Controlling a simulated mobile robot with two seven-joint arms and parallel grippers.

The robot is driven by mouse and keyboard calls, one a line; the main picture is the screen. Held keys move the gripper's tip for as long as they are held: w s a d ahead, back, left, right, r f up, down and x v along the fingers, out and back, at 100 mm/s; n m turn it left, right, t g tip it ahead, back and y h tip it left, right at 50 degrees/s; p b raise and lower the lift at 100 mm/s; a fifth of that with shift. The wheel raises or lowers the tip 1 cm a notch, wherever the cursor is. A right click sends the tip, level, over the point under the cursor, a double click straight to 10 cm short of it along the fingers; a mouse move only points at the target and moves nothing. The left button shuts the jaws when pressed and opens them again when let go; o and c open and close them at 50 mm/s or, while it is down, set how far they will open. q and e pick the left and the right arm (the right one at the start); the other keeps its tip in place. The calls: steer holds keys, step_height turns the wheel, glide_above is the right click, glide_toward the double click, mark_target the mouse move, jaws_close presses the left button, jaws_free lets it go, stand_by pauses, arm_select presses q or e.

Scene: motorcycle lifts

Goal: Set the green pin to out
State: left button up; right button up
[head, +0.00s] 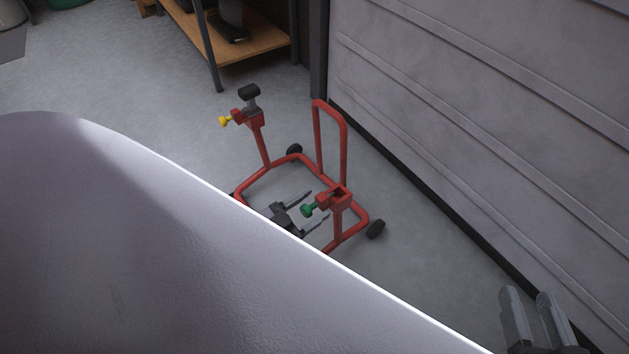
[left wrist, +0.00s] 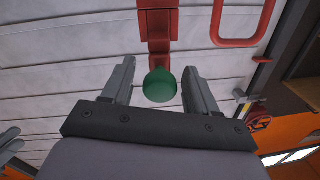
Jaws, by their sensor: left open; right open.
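The green pin (head: 308,210) is a round knob on the near post of a red wheeled stand (head: 343,150). In the left wrist view the green pin (left wrist: 160,86) sits between the fingers, in front of a red bracket (left wrist: 157,30). My left gripper (head: 318,203) is open, with one finger on each side of the pin and a visible gap to each. Its fingers also show in the left wrist view (left wrist: 159,66). My right gripper (head: 526,293) is open and empty at the lower right, away from the stand. My pale arm link hides the stand's near left part.
A yellow knob (head: 224,121) is on the stand's other post, below a black pad (head: 249,91). A grey panelled wall (head: 480,110) runs behind the stand at right. A wooden-shelf bench (head: 245,45) stands at the back. Grey floor (head: 150,90) is clear at left.

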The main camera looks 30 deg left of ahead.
arm_select(q)
steer(key=shift+w+d, duration=0.2)
steer(key=shift+w, duration=0.4)
arm_select(e)
steer(key=shift+d+r, duration=0.1)
steer(key=shift+d, duration=0.05)
